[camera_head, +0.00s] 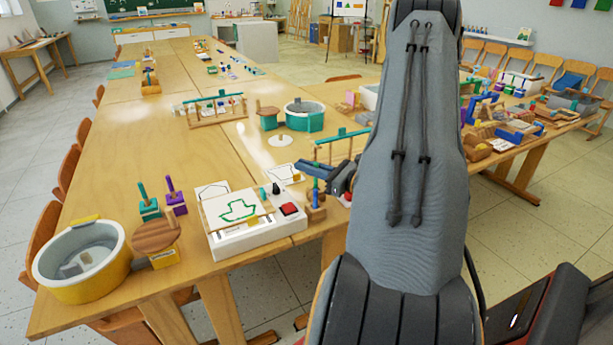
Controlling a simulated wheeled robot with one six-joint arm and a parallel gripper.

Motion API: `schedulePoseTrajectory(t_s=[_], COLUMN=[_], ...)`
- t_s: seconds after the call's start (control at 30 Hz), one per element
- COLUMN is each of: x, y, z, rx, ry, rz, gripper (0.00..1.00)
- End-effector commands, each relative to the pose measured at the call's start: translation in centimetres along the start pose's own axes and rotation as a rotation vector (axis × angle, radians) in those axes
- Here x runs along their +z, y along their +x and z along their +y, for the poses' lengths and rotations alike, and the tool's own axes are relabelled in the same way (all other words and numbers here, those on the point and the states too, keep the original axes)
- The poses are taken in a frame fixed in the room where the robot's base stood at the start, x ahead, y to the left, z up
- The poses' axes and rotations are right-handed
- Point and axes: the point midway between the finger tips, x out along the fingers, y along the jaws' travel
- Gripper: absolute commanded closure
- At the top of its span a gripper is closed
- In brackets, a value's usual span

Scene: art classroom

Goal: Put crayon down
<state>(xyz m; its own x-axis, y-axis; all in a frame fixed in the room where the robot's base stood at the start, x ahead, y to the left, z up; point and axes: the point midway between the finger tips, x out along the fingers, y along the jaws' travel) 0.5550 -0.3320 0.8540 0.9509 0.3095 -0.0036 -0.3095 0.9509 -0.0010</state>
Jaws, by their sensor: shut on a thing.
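My gripper (317,171) is at the near edge of the long wooden table, right of the white drawing board. It is shut on a thin upright blue crayon (316,188), whose upper part is covered by the fingers. The crayon's lower end is at a small wooden block (316,212); I cannot tell whether it is inside, touching or just in front of it. My arm hides the table to the right of the gripper.
The white board (240,243) carries a green boat drawing and a red button (289,209). Left of it are a wooden disc (154,236), purple and teal pegs, and a yellow-white tub (82,262). A teal drum (304,117) and rack (215,108) stand further back. Bare tabletop lies at left.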

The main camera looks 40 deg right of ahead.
Motion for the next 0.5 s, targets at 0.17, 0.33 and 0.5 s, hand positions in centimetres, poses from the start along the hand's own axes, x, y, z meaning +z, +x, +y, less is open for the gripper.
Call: schedulePoseTrajectory(t_s=[0.17,0.33,0.5], x=[-2.5,-3.4,-3.4], y=[-0.1,-0.1,-0.1], z=[0.0,-0.1,-0.1], rx=[-0.002,-0.002,-0.003], ry=[0.003,0.001,0.001], rz=[0.001,0.0,0.0], gripper=[1.0,1.0,1.0])
